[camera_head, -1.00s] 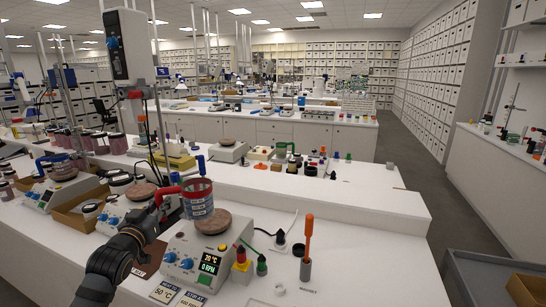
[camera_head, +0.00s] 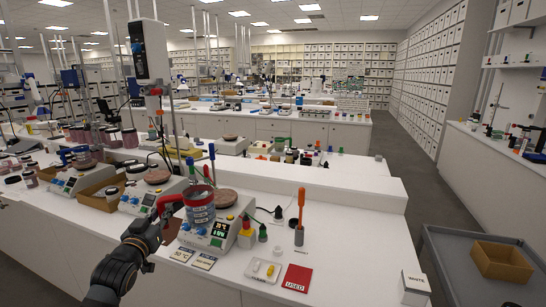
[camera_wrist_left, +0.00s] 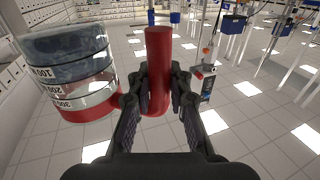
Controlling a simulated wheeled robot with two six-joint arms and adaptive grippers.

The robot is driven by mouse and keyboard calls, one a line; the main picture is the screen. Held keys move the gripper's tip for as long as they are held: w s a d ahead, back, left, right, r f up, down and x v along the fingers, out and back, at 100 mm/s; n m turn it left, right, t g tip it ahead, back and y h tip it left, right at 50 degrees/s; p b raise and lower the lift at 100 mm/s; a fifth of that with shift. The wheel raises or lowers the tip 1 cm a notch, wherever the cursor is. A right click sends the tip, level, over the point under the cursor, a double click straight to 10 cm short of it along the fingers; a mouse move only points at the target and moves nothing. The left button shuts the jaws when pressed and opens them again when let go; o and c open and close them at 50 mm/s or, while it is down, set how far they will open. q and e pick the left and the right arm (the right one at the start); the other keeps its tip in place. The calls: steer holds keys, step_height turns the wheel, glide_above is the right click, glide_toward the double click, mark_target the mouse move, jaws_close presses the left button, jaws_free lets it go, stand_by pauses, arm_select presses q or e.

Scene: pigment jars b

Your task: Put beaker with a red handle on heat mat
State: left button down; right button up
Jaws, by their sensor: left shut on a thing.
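The beaker (camera_head: 200,214) is clear with a red lower part, white label bands and a red handle (camera_head: 170,201). My left gripper (camera_head: 161,216) is shut on this handle. In the left wrist view the red handle (camera_wrist_left: 158,55) stands between the fingers, and the beaker (camera_wrist_left: 78,78) is to their left. In the head view the beaker overlaps the left part of a hot plate with a round brown top (camera_head: 232,204); I cannot tell whether they touch. A flat dark brown mat, perhaps the heat mat (camera_head: 173,229), shows partly behind my gripper. My right gripper is not in view.
An orange-handled tool (camera_head: 300,212) stands upright right of the hot plate, near small colored bottles (camera_head: 246,230). A red "USED" card (camera_head: 297,278) and a white tray (camera_head: 264,269) lie in front. A cardboard tray (camera_head: 98,196) and more hot plates stand left.

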arm_select(q)
steer(key=s+d+f, duration=0.6)
steer(key=s+f, duration=0.2)
steer(key=f, duration=0.3)
steer(key=s+d+f, duration=0.6)
steer(key=s+f, duration=0.3)
steer(key=f, duration=0.3)
steer(key=shift+d, duration=0.35)
